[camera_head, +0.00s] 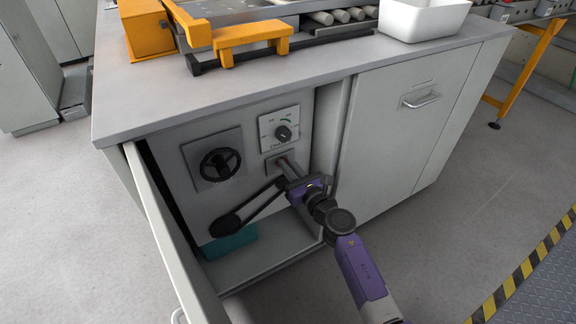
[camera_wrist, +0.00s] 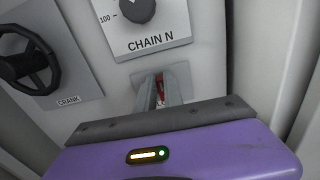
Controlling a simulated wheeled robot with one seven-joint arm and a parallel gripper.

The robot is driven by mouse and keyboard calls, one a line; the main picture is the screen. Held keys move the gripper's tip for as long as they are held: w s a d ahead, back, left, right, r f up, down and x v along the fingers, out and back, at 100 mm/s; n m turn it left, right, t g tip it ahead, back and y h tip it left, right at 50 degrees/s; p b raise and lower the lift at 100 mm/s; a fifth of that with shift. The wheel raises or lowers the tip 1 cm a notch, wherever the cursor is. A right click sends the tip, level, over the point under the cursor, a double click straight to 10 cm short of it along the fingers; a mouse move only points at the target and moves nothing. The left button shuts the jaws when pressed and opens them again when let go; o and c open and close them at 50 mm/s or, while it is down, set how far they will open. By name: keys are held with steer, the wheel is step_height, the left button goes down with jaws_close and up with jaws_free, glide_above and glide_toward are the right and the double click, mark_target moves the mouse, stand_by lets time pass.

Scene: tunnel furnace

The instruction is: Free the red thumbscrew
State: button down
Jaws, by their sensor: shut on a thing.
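The red thumbscrew (camera_wrist: 159,86) shows as a small red patch between my fingers in the wrist view, below the dial plate marked "CHAIN N". Most of it is hidden by the fingers. My gripper (camera_wrist: 160,98) is shut on it, with its fingers pointing at the panel. In the head view my gripper (camera_head: 287,168) reaches into the open cabinet bay, up to the small plate under the dial (camera_head: 283,133). The thumbscrew itself is too small to make out there.
A black handwheel (camera_head: 220,164), on a plate marked "CRANK", is left of the dial. A black crank handle (camera_head: 226,224) slants down left, above a teal item (camera_head: 232,241) on the bay floor. The open door (camera_head: 172,235) bounds the left; a closed door (camera_head: 392,140) is right.

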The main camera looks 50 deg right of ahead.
steer(key=m+p, duration=0.1)
steer(key=m, duration=0.3)
steer(key=shift+s+d+p, duration=0.1)
steer(key=shift+d+p, duration=0.25)
steer(key=f+m+p, duration=0.1)
steer(key=m+p, duration=0.2)
steer(key=m, duration=0.7)
steer(key=f+m+p, duration=0.1)
steer(key=m+p, duration=0.1)
steer(key=m, duration=0.8)
steer(key=f+m+p, duration=0.1)
steer(key=m+p, duration=0.2)
steer(key=m, duration=0.8)
steer(key=shift+a+f+p, duration=0.3)
steer(key=shift+f, duration=0.05)
